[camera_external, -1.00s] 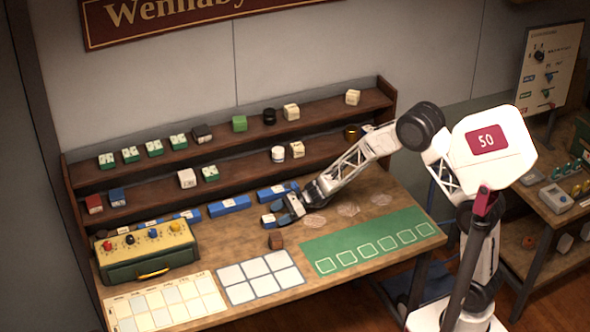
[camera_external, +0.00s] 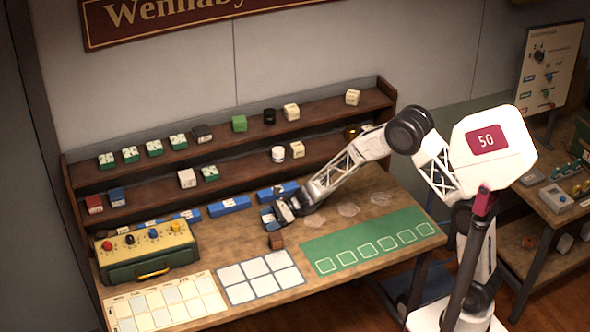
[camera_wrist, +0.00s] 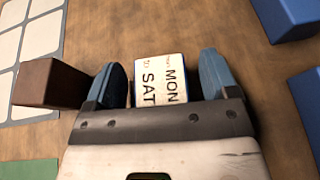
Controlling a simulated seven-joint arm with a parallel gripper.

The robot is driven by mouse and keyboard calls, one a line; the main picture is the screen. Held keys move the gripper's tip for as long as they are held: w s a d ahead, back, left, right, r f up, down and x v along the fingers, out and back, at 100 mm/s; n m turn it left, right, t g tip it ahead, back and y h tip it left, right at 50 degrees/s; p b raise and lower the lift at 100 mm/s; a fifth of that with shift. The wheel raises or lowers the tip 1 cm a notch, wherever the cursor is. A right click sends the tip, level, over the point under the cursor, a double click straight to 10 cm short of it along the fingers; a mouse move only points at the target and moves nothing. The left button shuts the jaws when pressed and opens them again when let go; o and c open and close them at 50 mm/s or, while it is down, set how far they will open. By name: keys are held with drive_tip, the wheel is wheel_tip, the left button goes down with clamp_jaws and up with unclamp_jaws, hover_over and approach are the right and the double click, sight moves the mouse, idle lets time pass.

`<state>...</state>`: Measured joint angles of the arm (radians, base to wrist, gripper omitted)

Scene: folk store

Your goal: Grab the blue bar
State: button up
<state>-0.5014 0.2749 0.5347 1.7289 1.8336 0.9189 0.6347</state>
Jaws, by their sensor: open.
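My gripper (camera_external: 275,213) is low over the table, reaching in from the right. In the wrist view my gripper (camera_wrist: 162,68) is open, with a finger on each side of a small block (camera_wrist: 160,82) with a white top reading MON and SAT. A thin blue edge shows on that block; its lower part is hidden by my gripper. I cannot tell whether the fingers touch it. Several blue bars lie behind: one at the middle (camera_external: 229,205), one right of it (camera_external: 284,189). The wrist view shows blue pieces at upper right (camera_wrist: 290,14) and right edge (camera_wrist: 309,98).
A brown cube (camera_external: 276,240) sits close to my gripper; it also shows left of the fingers in the wrist view (camera_wrist: 48,83). A white grid (camera_external: 260,278), a green mat (camera_external: 372,243) and a yellow control box (camera_external: 146,247) lie around. The shelf (camera_external: 235,165) stands behind.

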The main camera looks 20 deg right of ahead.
sight(269, 218)
drive_tip(key=shift+c, duration=0.2)
drive_tip(key=c, duration=1)
drive_tip(key=shift+o, duration=0.2)
drive_tip(key=shift+r, duration=0.1)
drive_tip(key=shift+r, duration=0.7)
wheel_tip(269, 218, up, 2)
drive_tip(key=shift+r, duration=0.15)
drive_tip(key=s+d, duration=0.3)
drive_tip(key=s, duration=0.1)
drive_tip(key=s+d, duration=0.3)
drive_tip(key=s, duration=0.1)
drive_tip(key=s+d+r, duration=0.1)
drive_tip(key=s+d, duration=0.2)
drive_tip(key=s, duration=0.1)
drive_tip(key=shift+s+d, duration=0.3)
drive_tip(key=shift+s, duration=0.1)
